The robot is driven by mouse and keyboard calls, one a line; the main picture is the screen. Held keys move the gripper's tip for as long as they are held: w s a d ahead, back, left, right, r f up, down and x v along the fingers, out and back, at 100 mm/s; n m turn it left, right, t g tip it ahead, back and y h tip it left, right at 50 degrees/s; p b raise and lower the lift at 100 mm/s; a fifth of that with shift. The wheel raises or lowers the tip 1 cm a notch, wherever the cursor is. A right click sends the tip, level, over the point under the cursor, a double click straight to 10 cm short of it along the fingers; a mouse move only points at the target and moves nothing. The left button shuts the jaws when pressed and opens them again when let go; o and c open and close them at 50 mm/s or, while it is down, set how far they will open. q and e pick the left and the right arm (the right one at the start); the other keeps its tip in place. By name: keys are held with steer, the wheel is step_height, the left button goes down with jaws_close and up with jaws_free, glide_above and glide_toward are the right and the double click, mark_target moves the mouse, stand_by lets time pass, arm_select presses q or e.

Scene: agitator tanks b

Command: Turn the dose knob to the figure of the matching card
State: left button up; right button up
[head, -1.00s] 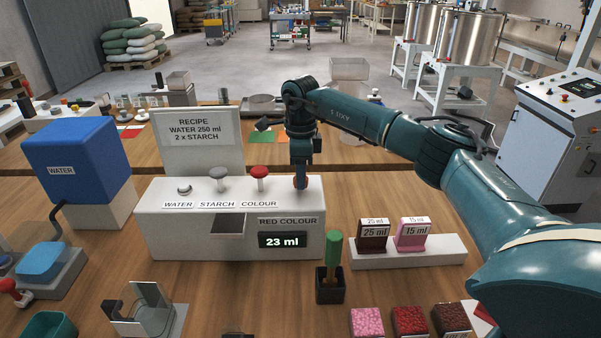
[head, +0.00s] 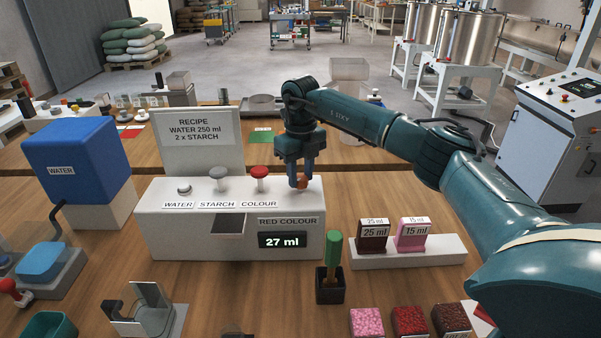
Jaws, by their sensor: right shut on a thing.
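My right gripper (head: 298,182) points down at the right end of the white dosing box (head: 165,225). It is shut on the dose knob (head: 302,183), of which only a small orange-red part shows between the fingers. The display (head: 282,240) under the label RED COLOUR reads 27 ml. Two cards stand in a white holder (head: 400,255) to the right: a dark red-brown card (head: 372,238) marked 25 ml and a pink card (head: 411,238) marked 15 ml. My left gripper is not in view.
A green-handled tool (head: 333,248) stands in a dark holder. A blue water tank (head: 85,160) is at the left.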

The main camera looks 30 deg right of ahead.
steer(key=m, duration=0.6)
steer(key=shift+r, duration=0.1)
stand_by(0.5)
steer(key=o, duration=1)
steer(key=shift+c, duration=0.2)
